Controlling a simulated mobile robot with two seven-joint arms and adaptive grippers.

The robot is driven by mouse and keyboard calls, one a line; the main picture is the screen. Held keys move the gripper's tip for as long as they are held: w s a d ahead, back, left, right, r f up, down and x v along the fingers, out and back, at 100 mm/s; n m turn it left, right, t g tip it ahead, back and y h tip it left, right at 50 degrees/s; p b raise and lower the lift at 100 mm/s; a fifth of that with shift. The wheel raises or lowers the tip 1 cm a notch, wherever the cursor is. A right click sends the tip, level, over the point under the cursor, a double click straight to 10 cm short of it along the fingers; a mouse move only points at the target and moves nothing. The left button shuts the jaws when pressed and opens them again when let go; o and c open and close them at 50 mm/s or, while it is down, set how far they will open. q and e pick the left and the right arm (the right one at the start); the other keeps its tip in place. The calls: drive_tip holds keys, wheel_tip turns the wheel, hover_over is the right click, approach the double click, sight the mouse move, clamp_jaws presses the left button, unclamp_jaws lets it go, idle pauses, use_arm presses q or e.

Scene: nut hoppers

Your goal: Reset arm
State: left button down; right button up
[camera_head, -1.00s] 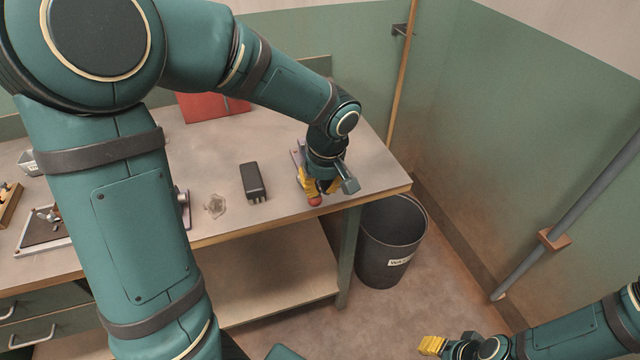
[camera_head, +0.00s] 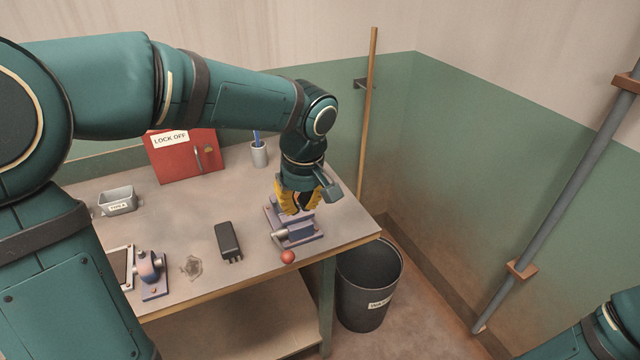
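My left arm reaches in from the left over the workbench. My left gripper (camera_head: 297,208) points down with its yellow fingers apart, just above or at a small grey-purple clamp-like fixture (camera_head: 299,235) near the bench's right end. Nothing is visibly held between the fingers, and I cannot tell whether they touch the fixture. A red ball knob (camera_head: 288,257) sits at the fixture's front, clear of the fingers. Only a link of my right arm shows at the bottom right; its gripper is out of view.
On the workbench (camera_head: 240,190) are a black device (camera_head: 228,241), a clear crumpled piece (camera_head: 192,267), another fixture (camera_head: 151,272), a grey bin (camera_head: 118,200), a red lock-off board (camera_head: 170,168) and a pen cup (camera_head: 259,154). A waste bin (camera_head: 365,300) stands beside the bench; a pipe (camera_head: 560,210) runs along the wall.

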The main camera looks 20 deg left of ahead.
use_arm(q)
drive_tip(key=d+f+m+h, duration=0.2)
drive_tip(key=d+f+m, duration=0.15)
drive_tip(key=f, duration=0.55)
drive_tip(key=d+f+m+h, duration=0.2)
drive_tip(key=d+f, duration=0.3)
drive_tip(key=f, duration=0.4)
drive_tip(key=s+d+f+m, duration=0.1)
drive_tip(key=s+d+f, duration=0.1)
drive_tip(key=f, duration=0.3)
drive_tip(key=s+d+f+t+h, duration=0.1)
drive_tip(key=s+d+f, duration=0.1)
drive_tip(key=s+f, duration=0.2)
drive_tip(key=s+d+f+m, duration=0.1)
drive_tip(key=s+f, duration=0.2)
drive_tip(key=f, duration=0.4)
drive_tip(key=shift+d+f+m, duration=0.15)
drive_tip(key=shift+d+m, duration=0.2)
drive_tip(key=shift+d, duration=0.05)
drive_tip(key=shift+s+a, duration=0.1)
